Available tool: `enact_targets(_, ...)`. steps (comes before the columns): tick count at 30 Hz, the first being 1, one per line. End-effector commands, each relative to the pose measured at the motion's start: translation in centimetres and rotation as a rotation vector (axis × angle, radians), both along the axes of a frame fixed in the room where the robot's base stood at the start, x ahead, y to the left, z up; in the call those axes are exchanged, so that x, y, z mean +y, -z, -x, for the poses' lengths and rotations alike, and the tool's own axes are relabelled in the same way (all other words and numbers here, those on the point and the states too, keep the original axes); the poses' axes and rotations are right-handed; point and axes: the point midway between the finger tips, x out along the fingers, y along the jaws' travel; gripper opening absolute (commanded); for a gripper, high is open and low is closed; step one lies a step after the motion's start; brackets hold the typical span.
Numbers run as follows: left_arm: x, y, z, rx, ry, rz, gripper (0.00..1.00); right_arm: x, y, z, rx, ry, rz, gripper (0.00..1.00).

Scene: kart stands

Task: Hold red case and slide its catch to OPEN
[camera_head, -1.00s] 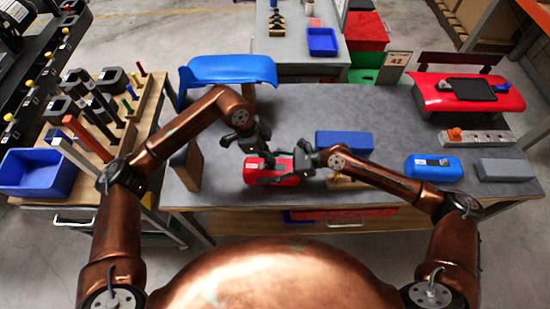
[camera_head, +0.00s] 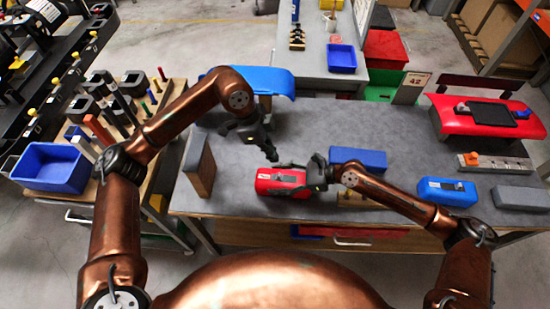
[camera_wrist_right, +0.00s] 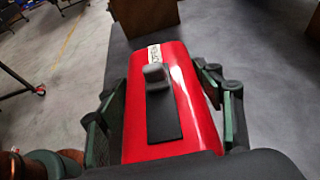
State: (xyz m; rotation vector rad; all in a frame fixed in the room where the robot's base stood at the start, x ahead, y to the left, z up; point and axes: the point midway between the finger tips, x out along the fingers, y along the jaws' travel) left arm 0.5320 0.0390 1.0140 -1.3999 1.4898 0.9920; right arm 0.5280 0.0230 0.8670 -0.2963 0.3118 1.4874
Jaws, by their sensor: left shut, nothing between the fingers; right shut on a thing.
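The red case (camera_head: 266,180) lies at the middle of the grey bench, near its front edge. My right gripper (camera_head: 297,181) is shut on the case from its right end. In the right wrist view the red case (camera_wrist_right: 190,75) sits between the two fingers of my right gripper (camera_wrist_right: 165,115). On its top is a dark track with a raised grey catch (camera_wrist_right: 156,76) at the far end, right by a white label (camera_wrist_right: 154,54) that seems to read OPEN. My left gripper (camera_head: 271,154) is shut and empty, just behind the case and apart from it.
A blue block (camera_head: 357,157) stands behind my right forearm. A blue case (camera_head: 447,191) and a grey block (camera_head: 521,198) sit farther right. An upright wooden block (camera_head: 199,165) stands left of the red case.

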Motion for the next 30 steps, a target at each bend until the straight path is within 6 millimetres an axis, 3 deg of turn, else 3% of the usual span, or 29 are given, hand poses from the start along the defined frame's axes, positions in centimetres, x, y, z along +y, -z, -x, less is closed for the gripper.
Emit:
enact_targets(9, -0.03, 0.03, 0.0, 0.0, 0.0, 0.001, 0.0, 0.0, 0.49, 0.37, 0.007, -0.006, 0.006, 0.28)
enact_targets(10, -0.03, 0.03, 0.0, 0.0, 0.0, 0.001, 0.0, -0.01, 0.5, 0.38, 0.007, -0.006, 0.006, 0.62)
enact_targets(18, -0.04, 0.03, 0.0, 0.0, 0.001, 0.001, 0.0, 0.03, 0.29, 0.25, 0.004, -0.005, 0.003, 0.8)
enact_targets(30, -0.05, 0.02, 0.0, 0.0, 0.001, 0.001, 0.0, -0.64, -0.05, 0.13, 0.003, -0.001, 0.002, 0.81)
